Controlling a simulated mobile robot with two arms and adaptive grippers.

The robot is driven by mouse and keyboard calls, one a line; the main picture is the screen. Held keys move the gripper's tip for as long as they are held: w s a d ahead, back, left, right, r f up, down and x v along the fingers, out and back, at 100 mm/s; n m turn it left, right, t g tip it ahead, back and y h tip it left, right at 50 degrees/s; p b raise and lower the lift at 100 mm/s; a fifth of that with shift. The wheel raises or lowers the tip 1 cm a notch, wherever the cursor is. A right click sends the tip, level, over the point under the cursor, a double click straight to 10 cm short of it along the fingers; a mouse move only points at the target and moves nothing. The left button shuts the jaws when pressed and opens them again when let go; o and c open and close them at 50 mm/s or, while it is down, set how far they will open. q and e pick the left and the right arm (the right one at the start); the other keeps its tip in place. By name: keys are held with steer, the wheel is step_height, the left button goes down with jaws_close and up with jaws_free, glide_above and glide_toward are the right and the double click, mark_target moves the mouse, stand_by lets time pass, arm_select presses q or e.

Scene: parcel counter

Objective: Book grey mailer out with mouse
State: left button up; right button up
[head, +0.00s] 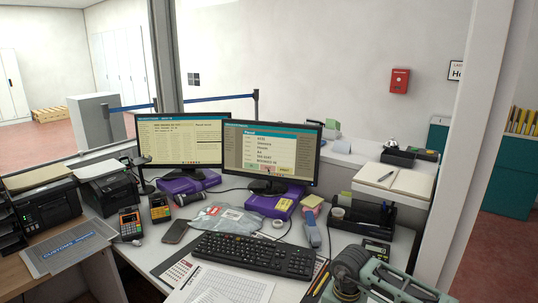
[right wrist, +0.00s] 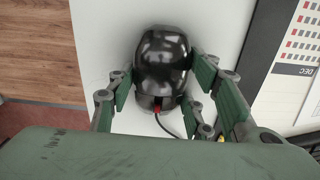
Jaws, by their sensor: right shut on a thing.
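A glossy black mouse (right wrist: 162,62) with a cable lies on the white desk in the right wrist view. My right gripper (right wrist: 163,82) has its green fingers on both sides of it, shut on it. In the head view my right arm comes in at the lower right, and the mouse is hidden there. The grey mailer (head: 225,218) lies flat behind the keyboard. The right monitor (head: 270,157) shows a dialog with text lines and a row of coloured buttons. A small pointer appears near the middle button. My left gripper is not in view.
A black keyboard (head: 253,254) lies in front of the monitors. A left monitor (head: 182,138), a phone (head: 175,232), card terminals and a printer (head: 43,205) stand to the left. A calculator (head: 376,249) and a black organiser (head: 362,217) are near my right arm.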

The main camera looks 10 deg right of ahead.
stand_by(0.3)
steer(key=o, duration=1.3)
steer(key=shift+c, duration=0.2)
steer(key=shift+r, duration=0.35)
step_height(320, 180, up, 11)
steer(key=shift+r, duration=0.2)
